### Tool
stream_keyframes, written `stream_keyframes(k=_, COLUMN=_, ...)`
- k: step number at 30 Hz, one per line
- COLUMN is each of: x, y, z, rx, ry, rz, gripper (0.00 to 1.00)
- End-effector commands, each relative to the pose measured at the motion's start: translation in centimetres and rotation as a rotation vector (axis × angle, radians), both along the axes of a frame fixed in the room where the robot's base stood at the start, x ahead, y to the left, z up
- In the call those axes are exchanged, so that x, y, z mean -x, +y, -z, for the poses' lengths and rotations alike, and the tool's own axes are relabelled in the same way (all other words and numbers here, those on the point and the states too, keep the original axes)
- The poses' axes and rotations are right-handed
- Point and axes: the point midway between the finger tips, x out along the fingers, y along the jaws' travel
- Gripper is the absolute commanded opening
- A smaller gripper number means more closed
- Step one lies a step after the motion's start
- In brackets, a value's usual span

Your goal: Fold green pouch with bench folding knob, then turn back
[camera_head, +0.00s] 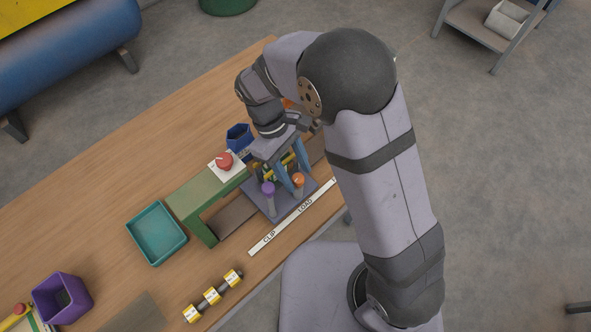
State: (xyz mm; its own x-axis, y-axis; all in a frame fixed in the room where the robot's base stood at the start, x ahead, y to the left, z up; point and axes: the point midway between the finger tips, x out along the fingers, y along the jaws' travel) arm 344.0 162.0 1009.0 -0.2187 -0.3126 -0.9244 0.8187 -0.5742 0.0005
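My gripper (291,172) points down over a purple-grey plate (285,211) on the bench. Its two bluish fingers look spaced apart. Something yellow and dark shows beside and behind them, and I cannot tell whether they hold it. A purple-topped post (268,188) and an orange-topped post (298,180) stand on the plate close to the fingers. I cannot tell which part is the folding knob. No green pouch can be made out; my gripper and arm cover part of this area.
A green frame (192,197) stands left of the plate, with a red button (225,161) and blue container (238,137) behind. A label strip (290,220) runs along the front edge. A teal tray (157,233), yellow-banded rollers (213,295) and purple bin (62,297) are farther left.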

Motion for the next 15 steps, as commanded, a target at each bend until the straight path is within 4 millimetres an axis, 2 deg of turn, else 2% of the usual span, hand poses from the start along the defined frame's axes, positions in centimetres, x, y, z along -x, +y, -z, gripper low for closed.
stream_keyframes(k=7, x=-0.3, y=0.4, z=-0.8, rx=-0.002, ry=-0.002, rz=0.000, gripper=0.43)
stream_keyframes(k=15, x=-1.1, y=1.5, z=-4.0, rx=-0.002, ry=-0.003, rz=-0.002, gripper=0.43)
